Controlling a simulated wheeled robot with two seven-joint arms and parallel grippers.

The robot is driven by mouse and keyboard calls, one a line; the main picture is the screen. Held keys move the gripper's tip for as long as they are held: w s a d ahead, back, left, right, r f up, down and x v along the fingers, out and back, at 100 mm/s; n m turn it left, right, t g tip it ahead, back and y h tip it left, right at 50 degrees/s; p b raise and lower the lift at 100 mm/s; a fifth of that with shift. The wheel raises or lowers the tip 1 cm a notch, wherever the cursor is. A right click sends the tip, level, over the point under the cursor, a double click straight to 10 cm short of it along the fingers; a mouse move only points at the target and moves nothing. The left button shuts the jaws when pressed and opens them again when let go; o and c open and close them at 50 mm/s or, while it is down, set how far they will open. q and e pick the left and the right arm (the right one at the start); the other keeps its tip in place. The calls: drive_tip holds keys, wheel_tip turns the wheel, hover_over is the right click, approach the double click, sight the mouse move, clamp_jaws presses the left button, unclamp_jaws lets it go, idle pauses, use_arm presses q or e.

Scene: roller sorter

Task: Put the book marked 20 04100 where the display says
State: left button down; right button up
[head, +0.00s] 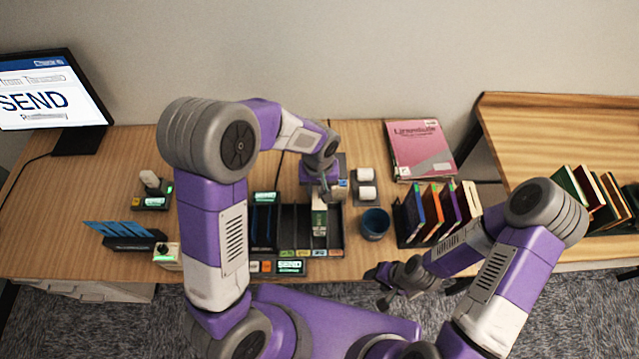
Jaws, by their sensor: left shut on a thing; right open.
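The display (45,95) at the far left shows the large word SEND; its smaller lines are too small to read. My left gripper (323,194) is shut on a narrow book (319,218) with pale and green parts, above or in a right-hand slot of the black sorter (338,238). I cannot tell whether the book rests on the slot floor, and its number is not legible. My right gripper (378,289) is open and empty in front of the table's front edge.
A blue mug (375,223) stands right of the sorter, near a rack of upright books (433,212). Pink magazines (420,150) lie behind. A blue-card holder (130,241) stands left. A second table (530,130) holds more books (590,198).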

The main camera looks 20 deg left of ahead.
use_arm(q)
drive_tip(key=shift+w+f+b, duration=0.1)
drive_tip(key=shift+f+b, duration=3.2)
drive_tip(key=shift+f, duration=0.9)
drive_tip(key=shift+f+b, duration=0.5)
drive_tip(key=shift+f, duration=0.05)
drive_tip(key=c, duration=0.6)
unclamp_jaws()
drive_tip(key=shift+o, duration=0.2)
wheel_tip(320, 180, up, 8)
drive_tip(key=shift+f+p, duration=0.2)
drive_tip(key=shift+p, duration=0.15)
